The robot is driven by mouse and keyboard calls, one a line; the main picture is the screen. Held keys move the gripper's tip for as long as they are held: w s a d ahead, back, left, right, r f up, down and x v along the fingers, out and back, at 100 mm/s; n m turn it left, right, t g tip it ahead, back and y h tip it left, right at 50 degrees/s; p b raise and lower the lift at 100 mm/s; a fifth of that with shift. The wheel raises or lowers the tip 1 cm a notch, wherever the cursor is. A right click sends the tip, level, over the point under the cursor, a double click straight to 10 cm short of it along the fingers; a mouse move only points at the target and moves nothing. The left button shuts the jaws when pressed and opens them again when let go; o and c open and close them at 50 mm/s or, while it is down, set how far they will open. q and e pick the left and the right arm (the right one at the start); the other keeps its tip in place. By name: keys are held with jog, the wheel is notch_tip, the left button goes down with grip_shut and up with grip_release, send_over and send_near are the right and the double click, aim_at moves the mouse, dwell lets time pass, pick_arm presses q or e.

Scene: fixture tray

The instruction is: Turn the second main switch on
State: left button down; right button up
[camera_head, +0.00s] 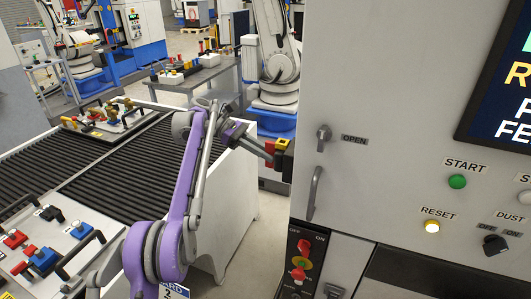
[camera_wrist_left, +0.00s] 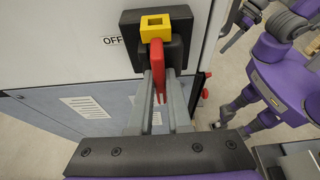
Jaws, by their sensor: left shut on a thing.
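A main switch with a red handle (camera_wrist_left: 158,68), a yellow square piece (camera_wrist_left: 155,28) and a black body (camera_wrist_left: 183,22) is on the side of the grey cabinet. In the left wrist view an OFF label is left of it, and the handle hangs down. The switch (camera_head: 283,144) also shows at the cabinet's left edge in the head view. My left gripper (camera_wrist_left: 160,88) is shut on the red handle, with a finger on each side; it also shows in the head view (camera_head: 270,152). My right gripper is in neither view.
The grey cabinet front (camera_head: 400,60) has a lever marked OPEN (camera_head: 324,138), START (camera_head: 457,181) and RESET (camera_head: 432,226) buttons, and a DUST knob (camera_head: 495,245). Red switches on a black panel (camera_head: 303,262) are below. A ribbed conveyor (camera_head: 110,165) carrying trays stands at left.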

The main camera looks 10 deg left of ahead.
pick_arm(q)
jog(key=c, duration=0.9)
grip_release()
jog(key=shift+o, duration=0.2)
